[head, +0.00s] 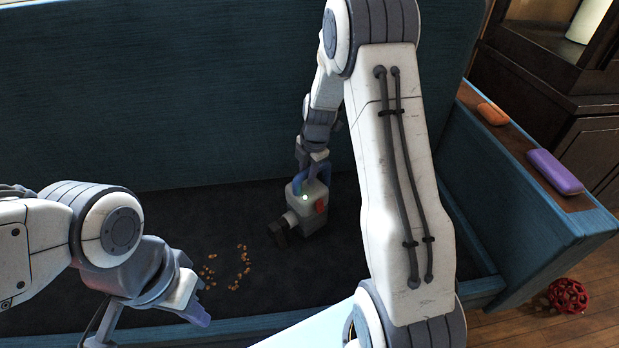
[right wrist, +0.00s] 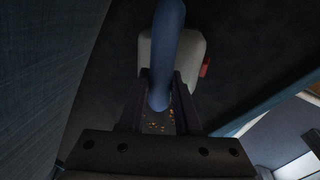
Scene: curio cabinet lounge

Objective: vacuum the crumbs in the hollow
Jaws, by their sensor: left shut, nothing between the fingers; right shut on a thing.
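A small handheld vacuum (head: 309,207) with a pale body, a blue handle, a red part and a dark nozzle is in the dark hollow (head: 170,228) of the blue sofa. My right gripper (head: 314,166) is shut on its blue handle (right wrist: 168,50). The nozzle points left in the head view. Orange-brown crumbs (head: 238,270) lie scattered to the left of the nozzle, apart from it; some show between the fingers in the right wrist view (right wrist: 158,122). My left gripper (head: 200,312) is shut and empty, over the hollow's front edge, near the crumbs.
The blue sofa back (head: 170,90) rises behind the hollow. The right armrest (head: 590,221) carries an orange case (head: 492,114) and a purple case (head: 555,172). A red openwork ball (head: 567,295) lies on the wooden floor. A dark cabinet (head: 545,75) stands behind at right.

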